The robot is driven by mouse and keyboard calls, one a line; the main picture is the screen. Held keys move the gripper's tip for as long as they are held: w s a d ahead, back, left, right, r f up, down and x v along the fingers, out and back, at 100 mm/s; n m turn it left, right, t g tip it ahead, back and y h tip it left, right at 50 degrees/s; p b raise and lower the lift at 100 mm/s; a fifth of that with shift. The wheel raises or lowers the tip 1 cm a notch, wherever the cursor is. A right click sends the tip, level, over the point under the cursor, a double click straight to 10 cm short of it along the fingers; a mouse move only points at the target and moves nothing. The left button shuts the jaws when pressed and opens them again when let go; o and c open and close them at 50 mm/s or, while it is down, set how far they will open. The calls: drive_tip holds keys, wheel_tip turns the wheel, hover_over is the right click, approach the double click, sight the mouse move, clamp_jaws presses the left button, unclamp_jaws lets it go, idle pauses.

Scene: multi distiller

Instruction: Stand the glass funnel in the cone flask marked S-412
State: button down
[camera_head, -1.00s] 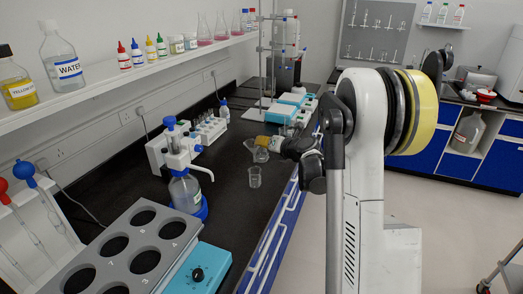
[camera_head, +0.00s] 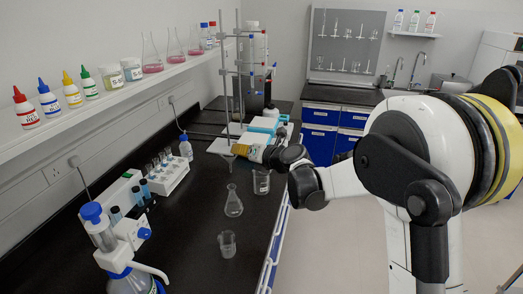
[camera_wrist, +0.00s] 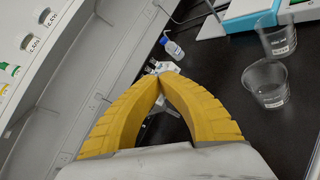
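My gripper (camera_head: 240,151) points left over the black bench. Its yellow fingers meet at their tips in the wrist view (camera_wrist: 160,79). A faint clear shape with a thin stem, apparently the glass funnel (camera_head: 229,160), hangs at the fingertips in the head view. It is hard to make out in the wrist view. A clear cone flask (camera_head: 233,203) stands upright on the bench, below and nearer than the fingertips, apart from the funnel. Its marking cannot be read, so I cannot tell whether it is S-412.
A labelled beaker (camera_head: 261,181) stands right of the flask, and another beaker (camera_head: 227,244) stands nearer. A tube rack (camera_head: 166,176), blue-capped bottle (camera_head: 186,148) and dispenser bottle (camera_head: 127,282) stand left. A metal stand (camera_head: 239,85) rises behind. The wall shelf holds pink-filled flasks (camera_head: 152,55).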

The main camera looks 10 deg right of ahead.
drive_tip(key=shift+s+a+f+b, duration=0.15)
drive_tip(key=shift+f+b, duration=0.45)
drive_tip(key=shift+f, duration=0.2)
drive_tip(key=shift+f+b, duration=1.15)
drive_tip(key=shift+f, duration=0.7)
drive_tip(key=shift+f+b, duration=1.7)
drive_tip(key=shift+f, duration=0.35)
drive_tip(key=c, duration=1.5)
unclamp_jaws()
drive_tip(key=shift+c, duration=0.2)
drive_tip(key=v, duration=1.2)
